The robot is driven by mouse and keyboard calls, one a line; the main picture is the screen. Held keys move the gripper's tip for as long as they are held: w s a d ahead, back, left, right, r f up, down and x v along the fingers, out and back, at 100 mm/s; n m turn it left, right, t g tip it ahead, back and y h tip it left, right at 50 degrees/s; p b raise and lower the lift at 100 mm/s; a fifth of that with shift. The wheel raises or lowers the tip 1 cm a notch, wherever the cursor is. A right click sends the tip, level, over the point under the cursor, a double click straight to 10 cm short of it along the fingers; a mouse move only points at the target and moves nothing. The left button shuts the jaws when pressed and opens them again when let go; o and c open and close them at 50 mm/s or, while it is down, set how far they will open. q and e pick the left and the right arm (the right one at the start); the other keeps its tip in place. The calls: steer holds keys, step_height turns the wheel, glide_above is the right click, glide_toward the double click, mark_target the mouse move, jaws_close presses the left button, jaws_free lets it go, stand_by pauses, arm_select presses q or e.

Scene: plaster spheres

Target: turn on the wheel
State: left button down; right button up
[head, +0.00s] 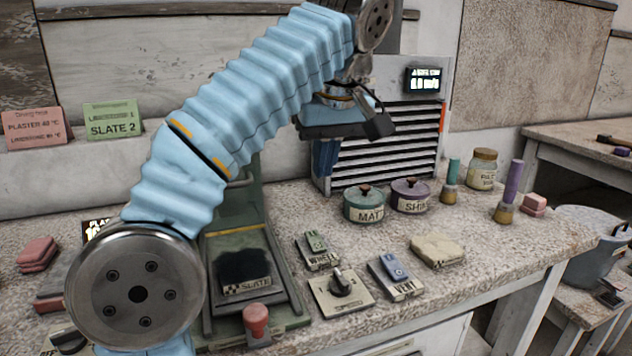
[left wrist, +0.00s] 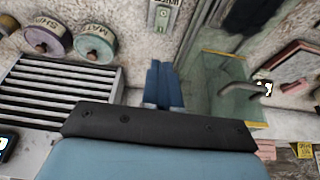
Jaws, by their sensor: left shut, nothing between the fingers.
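The switch labelled WHEEL (head: 318,252) has a small green rocker and sits on the speckled bench, left of the VENT switch; which way its rocker is tipped I cannot tell. A small piece of what seems the same switch shows at the top of the left wrist view (left wrist: 163,17). My left gripper (head: 324,178) points down in front of the grey slatted machine, behind and above the WHEEL switch and apart from it. Its blue fingers (left wrist: 163,68) are closed together with nothing between them. The arm covers part of the gripper. My right gripper is not in view.
A VENT switch (head: 392,274) and a knob plate (head: 341,290) sit close to the WHEEL switch. Lidded MAT (head: 364,206) and SHA (head: 410,197) pots stand behind. A green slate press (head: 250,270) is at left. The slatted machine (head: 400,135) carries a lit display (head: 425,79).

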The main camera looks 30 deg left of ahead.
arm_select(q)
steer(key=b, duration=0.4)
glide_toward(312, 233)
steer(key=x, duration=0.5)
steer(key=shift+w+a+f, duration=0.15)
steer(key=shift+w+a, duration=0.05)
steer(key=shift+a, duration=0.05)
steer(key=shift+w+a+f, duration=0.1)
steer(key=shift+f, duration=0.55)
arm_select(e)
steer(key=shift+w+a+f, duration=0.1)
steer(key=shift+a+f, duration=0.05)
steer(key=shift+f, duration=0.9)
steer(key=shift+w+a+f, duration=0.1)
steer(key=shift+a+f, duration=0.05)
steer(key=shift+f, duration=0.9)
arm_select(q)
steer(key=shift+a+f, duration=0.1)
steer(key=shift+f, duration=0.1)
steer(key=shift+s+d, duration=0.45)
steer(key=shift+d, duration=0.2)
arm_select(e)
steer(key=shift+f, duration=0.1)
arm_select(q)
steer(key=shift+r, duration=0.1)
